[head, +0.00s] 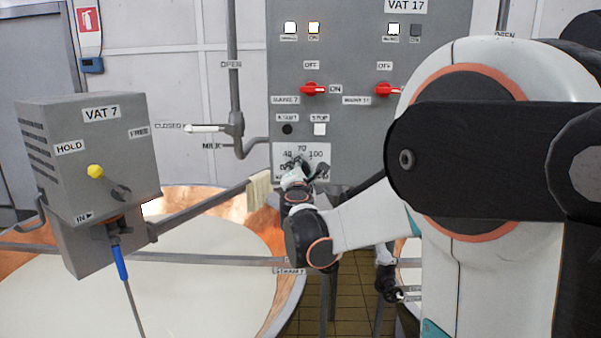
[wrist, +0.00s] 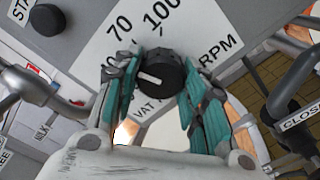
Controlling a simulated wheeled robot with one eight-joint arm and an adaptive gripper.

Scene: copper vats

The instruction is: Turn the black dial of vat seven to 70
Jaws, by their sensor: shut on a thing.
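The black dial (wrist: 168,72) sits on a white scale plate (wrist: 140,40) on the grey panel. In the wrist view the plate reads 70, 100 and RPM, with part of VAT below; another number at left is mostly covered. The dial's white pointer mark lies toward the left, below the direction of 70. My gripper (wrist: 157,68) is shut on the dial, one teal-padded finger on each side. In the head view my gripper (head: 303,166) is at the plate (head: 318,150), hiding the dial and much of the plate.
The grey VAT 7 box (head: 85,150), with a yellow-ended lever (head: 95,171), stands left over a copper vat (head: 180,290). The panel (head: 350,60) carries red switches (head: 313,89), START and STOP buttons (head: 320,129). A pipe valve (head: 235,125) is left of it.

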